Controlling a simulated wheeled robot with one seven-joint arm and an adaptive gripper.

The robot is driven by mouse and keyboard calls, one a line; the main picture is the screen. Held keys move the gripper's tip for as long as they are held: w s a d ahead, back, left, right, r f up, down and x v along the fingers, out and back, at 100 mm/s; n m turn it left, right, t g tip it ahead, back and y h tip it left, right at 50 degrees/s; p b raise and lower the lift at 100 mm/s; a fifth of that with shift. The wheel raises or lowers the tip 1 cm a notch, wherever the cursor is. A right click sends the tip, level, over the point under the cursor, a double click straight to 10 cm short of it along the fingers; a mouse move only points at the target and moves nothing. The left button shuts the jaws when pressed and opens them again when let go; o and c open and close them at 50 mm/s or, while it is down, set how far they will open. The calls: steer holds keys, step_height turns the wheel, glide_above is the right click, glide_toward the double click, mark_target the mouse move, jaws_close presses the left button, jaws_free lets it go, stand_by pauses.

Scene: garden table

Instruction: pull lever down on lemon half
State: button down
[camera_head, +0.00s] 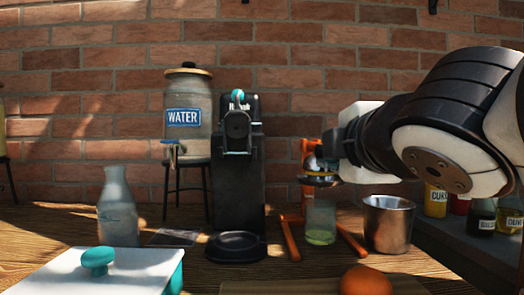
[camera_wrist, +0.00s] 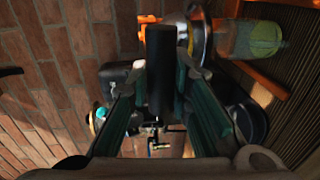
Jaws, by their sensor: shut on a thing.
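The bowl (camera_wrist: 199,38) also shows in the wrist view, beside the glass (camera_wrist: 255,38). The fingers partly hide the handle.
A water dispenser (camera_head: 187,115) stands behind left on a black stand. A bottle (camera_head: 117,208) and a white box with teal knob (camera_head: 98,260) are front left. A metal cup (camera_head: 388,224) is right of the glass. An orange round thing (camera_head: 366,280) lies in front.

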steer(key=c, duration=1.5)
jaws_free()
steer(key=shift+f, duration=0.8)
steer(key=shift+o, duration=0.2)
steer(key=shift+r, duration=0.1)
steer(key=s+r, duration=0.2)
steer(key=s, duration=0.9)
steer(key=shift+s, duration=0.4)
steer(key=shift+r, duration=0.1)
